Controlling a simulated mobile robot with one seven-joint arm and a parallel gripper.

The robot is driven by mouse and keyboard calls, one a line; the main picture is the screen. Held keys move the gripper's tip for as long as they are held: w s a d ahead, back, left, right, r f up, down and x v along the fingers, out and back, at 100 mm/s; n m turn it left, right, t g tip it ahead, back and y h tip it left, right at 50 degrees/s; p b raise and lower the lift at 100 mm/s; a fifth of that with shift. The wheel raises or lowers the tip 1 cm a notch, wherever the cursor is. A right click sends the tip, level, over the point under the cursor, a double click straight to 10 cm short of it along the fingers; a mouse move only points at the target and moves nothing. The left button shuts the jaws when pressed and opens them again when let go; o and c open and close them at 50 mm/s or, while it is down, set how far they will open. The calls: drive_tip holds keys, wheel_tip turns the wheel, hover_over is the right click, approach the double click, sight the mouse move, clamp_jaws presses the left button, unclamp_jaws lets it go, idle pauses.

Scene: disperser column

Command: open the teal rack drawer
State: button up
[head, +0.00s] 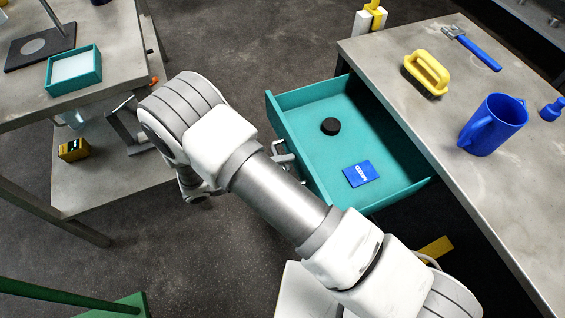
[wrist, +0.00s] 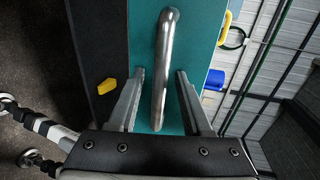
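The teal drawer (head: 310,176) is pulled well out from under the grey worktop in the head view. A black puck (head: 330,126) and a blue labelled box (head: 361,173) lie inside it. In the wrist view the teal drawer front (wrist: 203,50) carries a steel bar handle (wrist: 164,60). My gripper (wrist: 160,73) is open, with one finger on each side of the handle and gaps visible. In the head view my gripper (head: 283,156) is at the drawer's front, partly hidden behind my arm.
The worktop (head: 400,120) holds a yellow brush (head: 427,72), a blue mug (head: 492,125) and a blue-handled tool (head: 472,48). At left stands another table (head: 110,50) with a teal tray (head: 74,70). The floor between is clear.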

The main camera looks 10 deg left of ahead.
idle(0.4)
drive_tip(key=p+v, duration=0.1)
drive_tip(key=v, duration=1.6)
drive_tip(key=shift+a, duration=0.2)
drive_tip(key=shift+s, duration=0.1)
drive_tip(key=w+d+r+m+g+y, duration=0.3)
drive_tip(key=w+d+r+m+g, duration=0.15)
drive_tip(key=d+r+m, duration=0.6)
drive_tip(key=w+d+r+m+g+y, duration=0.2)
drive_tip(key=w+d+r+m+g, duration=0.3)
drive_tip(key=d+r+m, duration=0.6)
drive_tip(key=s+d+r+m+t+y, duration=0.3)
drive_tip(key=s+d+r+m+y, duration=0.15)
drive_tip(key=d+m, duration=0.5)
drive_tip(key=s+d+r+m+t+y, duration=0.3)
drive_tip(key=s+d+r+m, duration=0.3)
drive_tip(key=m, duration=0.6)
wheel_tip(320, 180, up, 15)
drive_tip(key=p, duration=1.6)
drive_tip(key=shift+w+d, duration=0.2)
drive_tip(key=shift+w, duration=0.25)
